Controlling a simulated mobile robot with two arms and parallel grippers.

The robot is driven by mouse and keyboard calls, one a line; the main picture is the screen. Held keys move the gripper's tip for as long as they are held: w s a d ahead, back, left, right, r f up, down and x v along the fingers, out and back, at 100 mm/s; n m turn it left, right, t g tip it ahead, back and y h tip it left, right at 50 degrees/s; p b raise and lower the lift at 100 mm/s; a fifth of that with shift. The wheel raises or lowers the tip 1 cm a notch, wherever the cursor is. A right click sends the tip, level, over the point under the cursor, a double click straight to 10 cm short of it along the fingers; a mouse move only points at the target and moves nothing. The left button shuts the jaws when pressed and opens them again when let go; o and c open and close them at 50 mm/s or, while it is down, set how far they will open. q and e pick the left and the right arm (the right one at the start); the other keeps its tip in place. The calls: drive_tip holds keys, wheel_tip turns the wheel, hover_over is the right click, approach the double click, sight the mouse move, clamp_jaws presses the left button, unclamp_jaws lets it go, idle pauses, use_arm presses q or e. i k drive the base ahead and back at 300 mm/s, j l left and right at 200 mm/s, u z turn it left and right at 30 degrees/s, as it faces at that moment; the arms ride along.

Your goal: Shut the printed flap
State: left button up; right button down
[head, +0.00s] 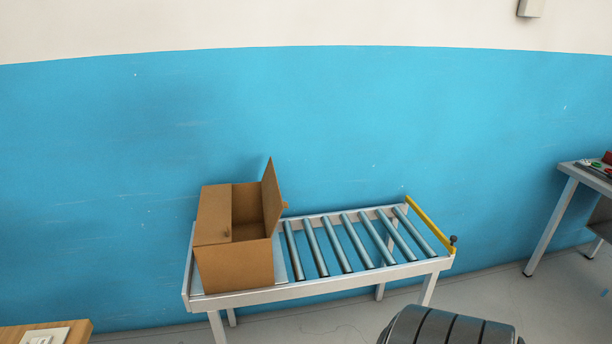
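A brown cardboard box (236,268) stands on the left end of a roller conveyor table. Its left top flap (213,212) lies flat over the left part of the opening. Its right flap (271,199) stands nearly upright, leaving the right part of the box open. I see no print on either flap from here, so I cannot tell which one is printed. A small brown tab sticks out at the right flap's right side. Neither of my grippers is in view.
The conveyor (350,240) has bare rollers right of the box and a yellow bar (428,228) at its right end. A dark ribbed object (450,326) is at the bottom right. A wooden surface (50,332) is at bottom left. A grey table (575,172) stands far right.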

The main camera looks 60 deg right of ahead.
sight(274, 205)
drive_tip(key=k+l+z, duration=0.1)
drive_tip(key=l, duration=0.4)
drive_tip(key=k+l+z, duration=0.1)
drive_tip(key=l, duration=0.4)
drive_tip(key=k+l+z, duration=0.1)
drive_tip(key=k+l, duration=0.15)
drive_tip(key=l, duration=0.3)
drive_tip(key=k+l, duration=0.1)
drive_tip(key=l, duration=0.4)
drive_tip(key=k+l+z, duration=0.15)
drive_tip(key=l, duration=0.4)
drive_tip(key=i, duration=0.05)
